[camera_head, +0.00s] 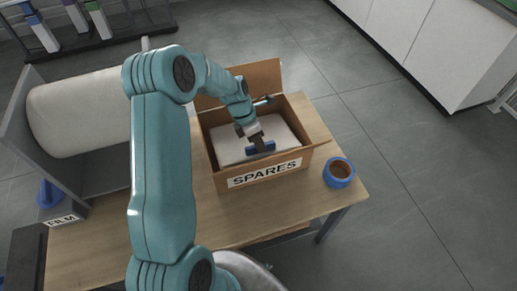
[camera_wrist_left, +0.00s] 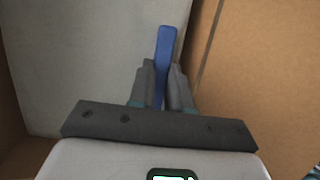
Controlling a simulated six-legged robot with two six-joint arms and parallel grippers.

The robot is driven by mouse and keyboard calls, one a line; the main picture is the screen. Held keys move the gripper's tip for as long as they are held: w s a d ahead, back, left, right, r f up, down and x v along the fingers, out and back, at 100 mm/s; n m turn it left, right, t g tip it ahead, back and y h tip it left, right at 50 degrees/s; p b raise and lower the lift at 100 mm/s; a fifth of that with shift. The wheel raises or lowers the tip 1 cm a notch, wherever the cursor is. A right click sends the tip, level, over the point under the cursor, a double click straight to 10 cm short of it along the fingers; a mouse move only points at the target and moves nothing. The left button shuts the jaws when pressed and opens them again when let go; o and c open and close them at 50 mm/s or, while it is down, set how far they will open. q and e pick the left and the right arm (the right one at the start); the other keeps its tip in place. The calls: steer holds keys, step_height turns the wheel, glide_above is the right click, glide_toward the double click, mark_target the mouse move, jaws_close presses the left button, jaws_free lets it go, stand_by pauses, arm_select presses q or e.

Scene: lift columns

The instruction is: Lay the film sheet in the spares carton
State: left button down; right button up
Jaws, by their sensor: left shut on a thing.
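The pale grey film sheet (camera_head: 228,151) lies inside the open brown spares carton (camera_head: 222,170), whose front reads "SPARES". It looks flat in the head view. My left gripper (camera_head: 262,147) reaches down into the carton at the sheet's near edge. It is shut on a blue tab, which overlaps the sheet. In the left wrist view the fingers (camera_wrist_left: 166,88) pinch this tab, with the sheet (camera_wrist_left: 85,60) to the left and a carton wall (camera_wrist_left: 255,75) to the right. The fingers hide where tab and sheet meet. My right gripper is out of view.
A large white film roll (camera_head: 80,112) sits in a grey holder on the left of the wooden table (camera_head: 105,235), by a "FILM" label (camera_head: 62,221). A blue round container (camera_head: 339,173) with a brown inside stands near the table's right edge. Carton flaps stand open.

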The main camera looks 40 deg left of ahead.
arm_select(q)
step_height(320, 180, down, 4)
steer(key=shift+s+r, duration=0.1)
steer(key=shift+r, duration=0.05)
steer(key=shift+f, duration=0.2)
steer(key=shift+f, duration=0.15)
steer(key=c, duration=1.1)
jaws_free()
steer(key=shift+o, duration=0.2)
